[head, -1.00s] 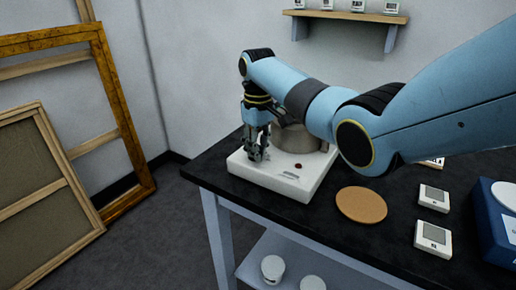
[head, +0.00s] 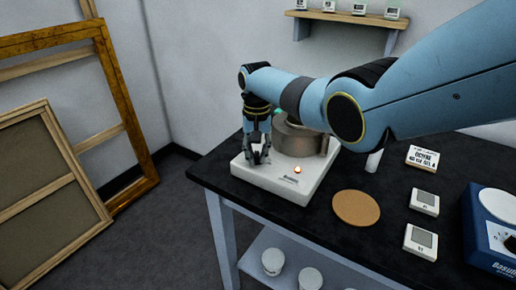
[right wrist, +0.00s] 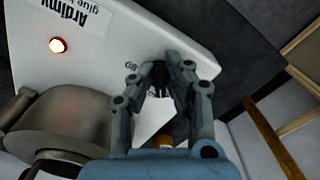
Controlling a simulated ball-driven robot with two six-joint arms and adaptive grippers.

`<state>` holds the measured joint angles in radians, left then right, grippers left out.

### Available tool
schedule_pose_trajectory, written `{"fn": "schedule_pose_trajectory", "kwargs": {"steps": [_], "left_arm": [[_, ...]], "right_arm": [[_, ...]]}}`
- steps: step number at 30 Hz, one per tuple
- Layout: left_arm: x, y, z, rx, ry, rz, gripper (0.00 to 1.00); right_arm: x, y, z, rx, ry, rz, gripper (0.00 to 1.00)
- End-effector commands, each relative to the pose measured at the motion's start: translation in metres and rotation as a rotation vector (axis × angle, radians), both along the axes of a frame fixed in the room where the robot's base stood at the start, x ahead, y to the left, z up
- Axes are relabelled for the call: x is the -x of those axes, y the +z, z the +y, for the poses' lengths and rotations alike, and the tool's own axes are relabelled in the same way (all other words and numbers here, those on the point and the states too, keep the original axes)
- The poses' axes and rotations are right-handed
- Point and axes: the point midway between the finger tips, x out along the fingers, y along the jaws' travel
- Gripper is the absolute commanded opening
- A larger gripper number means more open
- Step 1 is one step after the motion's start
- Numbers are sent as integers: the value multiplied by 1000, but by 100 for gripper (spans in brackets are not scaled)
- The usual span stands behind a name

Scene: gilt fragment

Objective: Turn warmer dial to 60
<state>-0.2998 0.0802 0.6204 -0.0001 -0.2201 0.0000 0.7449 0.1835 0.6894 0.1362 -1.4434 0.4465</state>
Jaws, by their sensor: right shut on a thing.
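The white glue warmer (head: 270,178) sits at the left end of the black table. A metal pot (head: 298,141) stands on it. Its small lamp (head: 297,169) glows on the front panel; it also shows lit in the right wrist view (right wrist: 58,45). My right gripper (head: 257,160) points down at the warmer's front left corner. In the right wrist view its fingers (right wrist: 161,84) are closed around the dark dial (right wrist: 162,88), mostly hidden between the fingertips. My left gripper is in neither view.
A round cork mat (head: 356,207) lies right of the warmer. Small white timer-like boxes (head: 424,202) and a blue device (head: 492,240) stand further right. Wooden frames (head: 125,110) lean at the left. A shelf (head: 347,18) hangs on the back wall.

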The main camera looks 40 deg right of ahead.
Motion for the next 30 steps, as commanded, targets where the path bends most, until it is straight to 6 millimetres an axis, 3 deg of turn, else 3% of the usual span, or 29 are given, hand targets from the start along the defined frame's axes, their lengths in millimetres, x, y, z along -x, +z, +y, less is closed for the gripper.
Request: {"fn": "schedule_pose_trajectory", "kwargs": {"steps": [18,30], "left_arm": [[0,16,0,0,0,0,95],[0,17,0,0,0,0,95]], "right_arm": [[-6,1,4,1,-567,-3,0],[-9,1,4,1,-797,-5,0]]}}
